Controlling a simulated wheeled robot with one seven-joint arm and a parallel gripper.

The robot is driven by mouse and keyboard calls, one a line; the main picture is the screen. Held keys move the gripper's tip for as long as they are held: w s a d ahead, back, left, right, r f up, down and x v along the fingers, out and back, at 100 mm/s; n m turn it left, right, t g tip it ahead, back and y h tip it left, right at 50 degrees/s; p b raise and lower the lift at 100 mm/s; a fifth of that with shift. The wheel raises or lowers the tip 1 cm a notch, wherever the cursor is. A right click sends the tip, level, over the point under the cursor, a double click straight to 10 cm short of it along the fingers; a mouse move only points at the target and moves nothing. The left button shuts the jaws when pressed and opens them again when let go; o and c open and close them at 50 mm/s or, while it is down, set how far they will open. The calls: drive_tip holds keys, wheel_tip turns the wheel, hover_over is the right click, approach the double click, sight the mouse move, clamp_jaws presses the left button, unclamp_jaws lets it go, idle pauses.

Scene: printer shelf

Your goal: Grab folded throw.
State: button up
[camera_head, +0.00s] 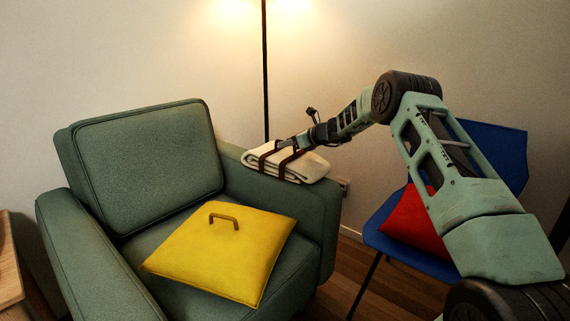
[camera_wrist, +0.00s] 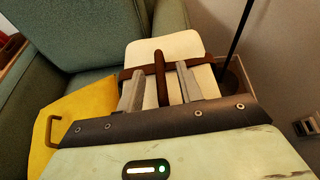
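The folded throw (camera_head: 309,168) is cream-white with dark brown straps and lies on the right armrest of the green armchair. In the wrist view the throw (camera_wrist: 178,45) is straight ahead, with a brown strap across it and an upright brown handle (camera_wrist: 160,76) in the middle. My gripper (camera_head: 281,144) is at the top of the throw. In the wrist view my gripper (camera_wrist: 160,70) is open, one grey finger on each side of the handle, with gaps visible on both sides. The lower part of the throw is hidden by the gripper in that view.
A yellow cushion (camera_head: 222,258) with a handle lies on the seat of the green armchair (camera_head: 150,165). A blue chair (camera_head: 490,147) with a red cushion (camera_head: 407,222) stands right, partly behind my arm. A thin lamp pole (camera_head: 265,75) rises behind the armrest.

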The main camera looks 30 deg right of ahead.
drive_tip(key=shift+x, duration=1.05)
clamp_jaws()
drive_tip(key=shift+r, duration=0.1)
idle(0.5)
